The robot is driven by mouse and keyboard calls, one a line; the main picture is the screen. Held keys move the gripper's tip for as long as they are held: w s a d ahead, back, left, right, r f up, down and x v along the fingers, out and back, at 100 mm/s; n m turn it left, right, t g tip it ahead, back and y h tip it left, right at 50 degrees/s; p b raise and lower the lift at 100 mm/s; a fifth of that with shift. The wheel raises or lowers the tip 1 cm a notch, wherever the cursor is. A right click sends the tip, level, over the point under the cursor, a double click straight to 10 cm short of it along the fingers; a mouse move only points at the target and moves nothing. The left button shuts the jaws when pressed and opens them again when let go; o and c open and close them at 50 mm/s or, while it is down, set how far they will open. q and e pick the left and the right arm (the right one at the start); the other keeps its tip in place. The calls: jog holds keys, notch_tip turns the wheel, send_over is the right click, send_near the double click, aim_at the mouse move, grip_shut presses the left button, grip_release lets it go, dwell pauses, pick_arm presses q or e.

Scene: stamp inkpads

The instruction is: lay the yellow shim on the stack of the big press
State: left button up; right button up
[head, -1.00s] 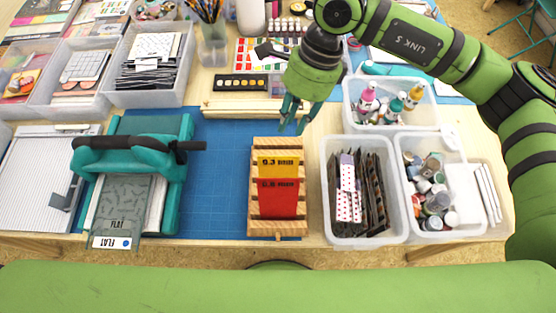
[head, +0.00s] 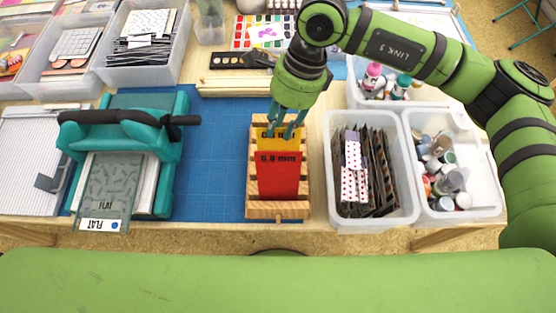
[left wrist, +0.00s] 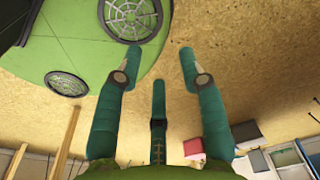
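The yellow shim (head: 266,143) stands upright in a slotted wooden rack (head: 277,209), behind a taller-looking red shim (head: 279,175) marked 0.8 mm. My right gripper (head: 284,132) is directly above the yellow shim, its fingers spread and their tips at its top edge, partly covering its label. Whether they touch it is unclear. The teal big press (head: 172,150) with a black handle bar stands to the left. Its stack (head: 112,183) sticks out toward me, with a grey patterned plate on top and a tag reading FLAT. My left gripper (left wrist: 158,75) is open and empty, above the floor.
A blue mat (head: 213,165) lies clear between press and rack. A bin (head: 334,190) of dark inkpads or cards stands right of the rack, with a bin of jars (head: 487,205) beyond. A watercolour set and wooden strip lie behind. A grey board (head: 30,160) lies left of the press.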

jog(key=shift+r, duration=0.1)
jog(key=shift+s, duration=0.1)
grip_shut()
pick_arm(q)
jog(key=shift+s, duration=0.75)
jog(key=shift+w+r+p, duration=0.15)
jog(key=shift+r+p, duration=0.5)
jog(key=shift+w+r+p, duration=0.15)
jog(key=shift+r+p, duration=0.5)
pick_arm(e)
notch_tip(320, 180, up, 7)
jog(key=w, duration=0.1)
jog(key=shift+w+r, duration=0.2)
jog(key=shift+w, duration=0.05)
